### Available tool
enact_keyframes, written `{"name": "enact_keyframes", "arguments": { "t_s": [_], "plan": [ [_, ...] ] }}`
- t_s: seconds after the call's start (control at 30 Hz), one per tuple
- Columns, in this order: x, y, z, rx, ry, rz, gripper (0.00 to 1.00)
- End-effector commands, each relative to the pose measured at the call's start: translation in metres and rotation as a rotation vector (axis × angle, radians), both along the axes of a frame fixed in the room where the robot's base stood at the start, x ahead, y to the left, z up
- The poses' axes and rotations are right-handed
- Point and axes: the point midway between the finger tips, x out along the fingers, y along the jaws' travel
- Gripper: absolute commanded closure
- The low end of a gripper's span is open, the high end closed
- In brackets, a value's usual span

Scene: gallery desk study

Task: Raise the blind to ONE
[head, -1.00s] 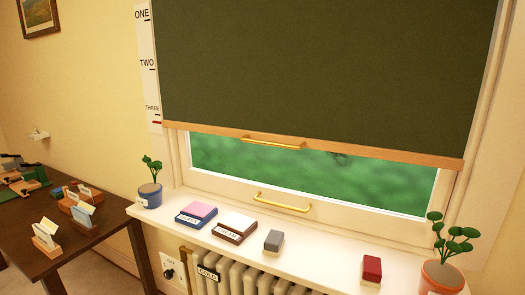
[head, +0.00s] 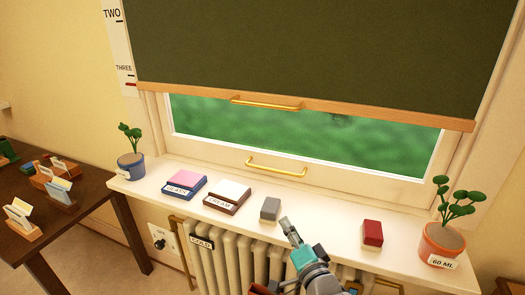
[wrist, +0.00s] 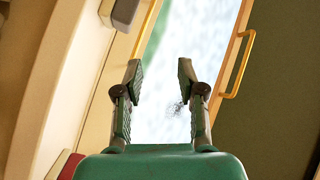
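The dark green blind (head: 300,45) covers the upper part of the window. Its wooden bottom bar (head: 380,114) sits a little below the THREE mark on the white scale strip (head: 121,50) at the left. A brass handle (head: 265,103) is fixed to the bar and also shows in the wrist view (wrist: 241,65). A second brass handle (head: 277,167) is on the window frame below. My gripper (head: 288,226) is low in front of the sill, well apart from the blind. In the wrist view my gripper (wrist: 158,75) is open, with nothing between its fingers.
The sill (head: 325,225) holds a blue-potted plant (head: 131,166), a pink-topped block (head: 184,184), a white-topped block (head: 228,195), a grey block (head: 270,209), a red block (head: 372,232) and an orange-potted plant (head: 442,242). A radiator (head: 225,262) stands below. A dark table (head: 80,210) is at the left.

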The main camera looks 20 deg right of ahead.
Motion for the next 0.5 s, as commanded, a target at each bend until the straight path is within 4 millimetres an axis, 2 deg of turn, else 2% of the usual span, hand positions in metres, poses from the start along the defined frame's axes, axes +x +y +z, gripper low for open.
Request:
{"name": "enact_keyframes", "arguments": {
  "t_s": [0.03, 0.2, 0.33, 0.5],
  "plan": [
    [0.016, -0.001, 0.022, 0.032, -0.018, 0.008, 0.61],
    [0.057, -0.002, 0.085, 0.145, -0.046, 0.040, 0.61],
    [0.083, -0.003, 0.137, 0.226, -0.064, 0.067, 0.61],
    [0.104, -0.003, 0.198, 0.310, -0.079, 0.103, 0.61]
  ]
}}
